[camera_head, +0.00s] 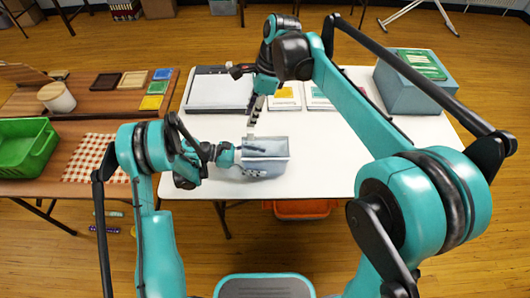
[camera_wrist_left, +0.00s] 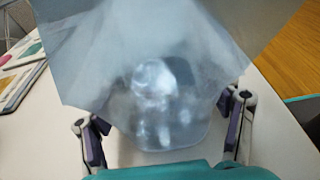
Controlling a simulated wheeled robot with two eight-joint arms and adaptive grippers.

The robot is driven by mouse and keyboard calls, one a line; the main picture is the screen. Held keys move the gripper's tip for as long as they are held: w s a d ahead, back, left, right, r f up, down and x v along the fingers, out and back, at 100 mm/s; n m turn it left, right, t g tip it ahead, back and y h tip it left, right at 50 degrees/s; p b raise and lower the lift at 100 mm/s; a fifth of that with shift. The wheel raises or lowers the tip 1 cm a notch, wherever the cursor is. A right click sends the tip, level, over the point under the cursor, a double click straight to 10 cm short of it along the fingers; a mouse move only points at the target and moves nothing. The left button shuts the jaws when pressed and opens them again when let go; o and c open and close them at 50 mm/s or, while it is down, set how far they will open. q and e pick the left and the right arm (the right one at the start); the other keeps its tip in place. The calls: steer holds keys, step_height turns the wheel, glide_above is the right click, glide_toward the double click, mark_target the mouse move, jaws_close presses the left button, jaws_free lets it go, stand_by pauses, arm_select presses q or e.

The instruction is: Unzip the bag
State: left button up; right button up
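The bag (camera_head: 265,157), a grey-blue translucent pouch, stands near the front edge of the white table. It fills the upper middle of the left wrist view (camera_wrist_left: 150,65), with pale, blurred shapes showing through it. My left gripper (camera_head: 236,154) is at the bag's left side. In the left wrist view its fingers are spread wide, one on each side of the bag's near end; firm contact is not clear. My right gripper (camera_head: 252,122) points down at the bag's back left top edge. Its finger gap is too small to judge, and I cannot make out the zipper pull.
The white table (camera_head: 335,165) also holds a grey tray (camera_head: 220,91), flat cards (camera_head: 286,97) and a blue-grey box (camera_head: 415,88) at the back right. A brown table at left carries a green bin (camera_head: 24,150) and a checked cloth (camera_head: 95,160). An orange bin (camera_head: 300,209) is below.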

arm_select(q)
steer(key=o, duration=0.5)
